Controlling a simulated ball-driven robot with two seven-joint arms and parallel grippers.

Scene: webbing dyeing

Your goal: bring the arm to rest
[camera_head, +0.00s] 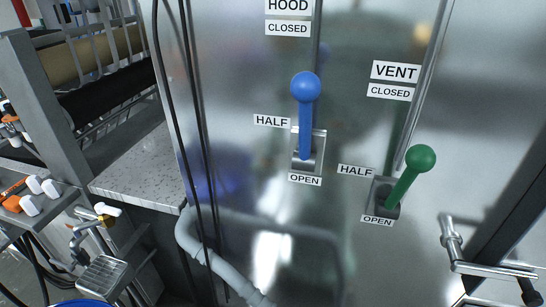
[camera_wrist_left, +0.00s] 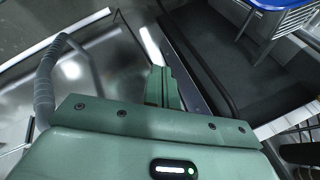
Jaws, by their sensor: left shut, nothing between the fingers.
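My left gripper (camera_wrist_left: 162,82) shows in the left wrist view. Its green fingers are together with nothing between them, and no object touches the fingertips. Neither gripper shows in the head view, and my right gripper is in neither view. In the head view a blue hood lever (camera_head: 306,120) stands on a steel panel (camera_head: 260,190), with its base just above the OPEN label. A green vent lever (camera_head: 409,180) leans to the upper right, its base also beside its OPEN label.
A speckled worktop (camera_head: 140,172) and a roller frame (camera_head: 95,60) stand at the left. Dark cables (camera_head: 180,110) hang down the panel, and a pale pipe (camera_head: 200,252) bends below. A metal handle (camera_head: 490,268) is at lower right. A grey curved tube (camera_wrist_left: 45,85) is left of my gripper.

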